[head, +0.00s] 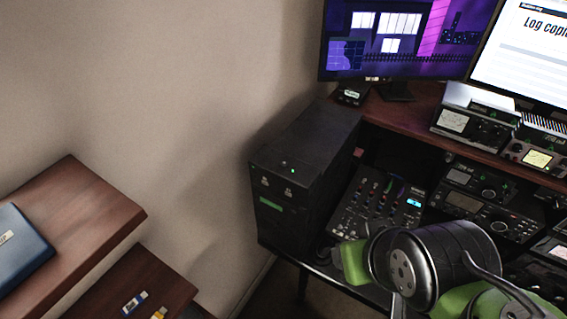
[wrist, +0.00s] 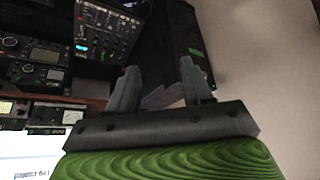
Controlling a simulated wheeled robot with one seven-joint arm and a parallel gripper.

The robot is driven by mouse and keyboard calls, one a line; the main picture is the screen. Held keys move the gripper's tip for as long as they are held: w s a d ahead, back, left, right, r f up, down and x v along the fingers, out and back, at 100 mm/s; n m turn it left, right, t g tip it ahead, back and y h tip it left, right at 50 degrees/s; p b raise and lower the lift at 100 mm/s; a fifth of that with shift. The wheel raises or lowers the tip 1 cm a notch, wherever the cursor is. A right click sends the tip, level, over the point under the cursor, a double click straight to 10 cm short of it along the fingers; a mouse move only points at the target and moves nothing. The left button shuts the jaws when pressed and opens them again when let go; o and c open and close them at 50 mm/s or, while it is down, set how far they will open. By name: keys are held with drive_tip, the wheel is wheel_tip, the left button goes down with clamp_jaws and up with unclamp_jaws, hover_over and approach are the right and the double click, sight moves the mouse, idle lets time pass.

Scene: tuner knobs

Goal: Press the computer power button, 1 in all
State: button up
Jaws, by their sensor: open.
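The black computer tower (head: 312,165) stands at the left end of the desk in the head view. Its top has a small lit spot, which looks like the power button (head: 292,170), near the front edge with small markings around it. A green label (head: 271,204) is on its front. In the wrist view, the tower (wrist: 172,45) appears inverted beyond the fingers. My gripper (wrist: 160,85) is open and empty, its two grey fingers apart, and it touches nothing that I can see. In the head view my arm is low and right of the tower; the fingertips cannot be made out there.
An audio mixer (head: 378,205) sits just right of the tower. Radio units (head: 480,180) fill the desk further right, with two monitors (head: 398,40) above on a wooden shelf (head: 410,118). Wooden shelves (head: 75,220) stand at left, with bare wall and a gap before the tower.

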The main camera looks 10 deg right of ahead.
clamp_jaws()
idle(1.2)
